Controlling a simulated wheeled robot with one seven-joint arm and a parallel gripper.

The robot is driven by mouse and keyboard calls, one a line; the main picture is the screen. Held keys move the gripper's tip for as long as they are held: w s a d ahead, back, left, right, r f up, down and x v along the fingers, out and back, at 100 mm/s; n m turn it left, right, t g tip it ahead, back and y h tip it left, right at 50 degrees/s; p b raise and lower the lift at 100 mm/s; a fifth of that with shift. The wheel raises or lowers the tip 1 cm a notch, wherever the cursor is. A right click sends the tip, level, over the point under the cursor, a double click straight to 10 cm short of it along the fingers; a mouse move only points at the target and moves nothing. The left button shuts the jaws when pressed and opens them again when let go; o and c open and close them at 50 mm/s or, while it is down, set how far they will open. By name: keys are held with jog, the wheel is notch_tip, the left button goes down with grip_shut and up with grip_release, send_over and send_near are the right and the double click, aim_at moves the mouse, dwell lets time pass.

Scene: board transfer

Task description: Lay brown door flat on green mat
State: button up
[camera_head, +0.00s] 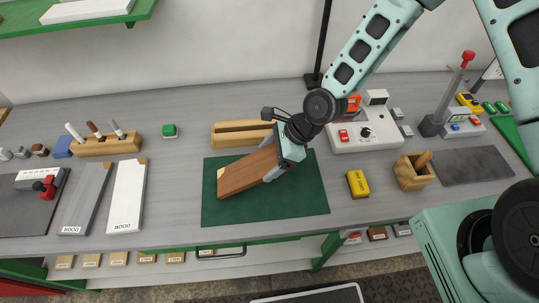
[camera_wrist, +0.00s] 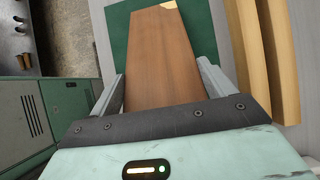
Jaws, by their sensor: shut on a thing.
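The brown door (camera_head: 243,175) is a flat wood-grained board with a pale corner. In the head view it shows over the upper left part of the green mat (camera_head: 305,200). My gripper (camera_head: 270,173) is shut on the door, with one finger along its lower edge; the gripper covers the door's right end. In the wrist view the door (camera_wrist: 165,60) runs away between my two fingers (camera_wrist: 163,88), with the green mat (camera_wrist: 118,35) beside it. I cannot tell whether the door touches the mat or is held just above it.
A wooden rack (camera_head: 240,133) stands at the mat's back edge, close to my gripper. White (camera_head: 127,195) and grey (camera_head: 86,198) door boards lie to the left. A yellow block (camera_head: 358,184) and a wooden box (camera_head: 413,172) stand to the right. The mat's front and right parts are clear.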

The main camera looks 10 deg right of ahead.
jog(key=shift+f, duration=0.45)
jog(key=shift+f+b, duration=0.2)
jog(key=shift+b, duration=0.1)
jog(key=o, duration=1.1)
jog(key=c, duration=1.3)
jog(key=shift+o, duration=0.2)
jog(key=shift+d+r+p, duration=0.3)
jog(key=shift+d+p, duration=0.2)
jog(key=shift+d, duration=0.1)
jog(key=shift+d+r+p, duration=0.3)
jog(key=shift+d+p, duration=0.15)
jog(key=shift+d, duration=0.45)
